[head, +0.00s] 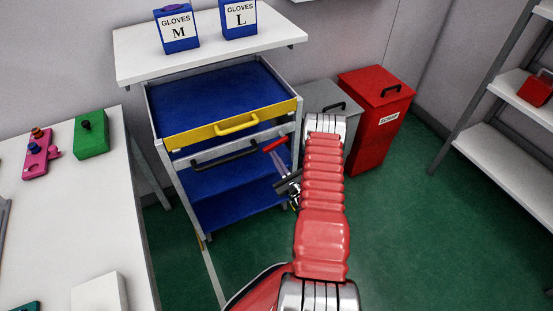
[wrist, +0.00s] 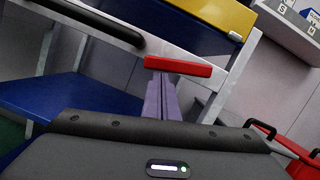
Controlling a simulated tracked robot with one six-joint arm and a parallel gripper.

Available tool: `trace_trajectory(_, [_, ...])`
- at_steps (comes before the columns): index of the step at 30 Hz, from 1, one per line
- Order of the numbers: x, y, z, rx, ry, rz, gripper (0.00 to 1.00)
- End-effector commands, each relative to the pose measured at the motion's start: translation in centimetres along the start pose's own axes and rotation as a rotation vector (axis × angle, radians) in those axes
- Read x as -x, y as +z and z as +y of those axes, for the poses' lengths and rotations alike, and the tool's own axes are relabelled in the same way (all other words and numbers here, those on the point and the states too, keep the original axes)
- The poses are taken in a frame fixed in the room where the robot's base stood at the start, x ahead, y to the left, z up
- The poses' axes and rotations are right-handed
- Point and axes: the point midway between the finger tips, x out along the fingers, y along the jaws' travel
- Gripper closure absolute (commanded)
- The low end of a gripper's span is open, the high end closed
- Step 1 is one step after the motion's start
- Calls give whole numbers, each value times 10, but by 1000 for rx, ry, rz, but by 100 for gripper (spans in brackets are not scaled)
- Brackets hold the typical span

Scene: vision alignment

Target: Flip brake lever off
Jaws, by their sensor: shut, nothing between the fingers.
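The brake lever's red handle (head: 275,145) is at the front right of the blue trolley, below the yellow drawer front. In the wrist view the red handle (wrist: 178,66) lies nearly level across the upper middle, just beyond my fingertips. My gripper (head: 283,154) reaches toward it from below; its fingers are shut and empty. In the wrist view my gripper (wrist: 159,80) shows as two grey-purple fingers side by side, ending at the handle's underside. I cannot tell whether they touch it. The lever's lower part and pivot are hidden behind the fingers and my arm.
The trolley has a yellow-fronted drawer (head: 231,124) and a black bar handle (head: 224,154). Grey (head: 322,97) and red (head: 376,105) bins stand to the right. A white table (head: 80,210) is at left, and a shelf rack (head: 500,160) at far right. Green floor is clear between.

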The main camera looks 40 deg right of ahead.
Motion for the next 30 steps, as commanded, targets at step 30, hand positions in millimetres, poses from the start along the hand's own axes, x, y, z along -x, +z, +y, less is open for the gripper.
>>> trace_trajectory(30, [3,-17,8,-1,4,2,100])
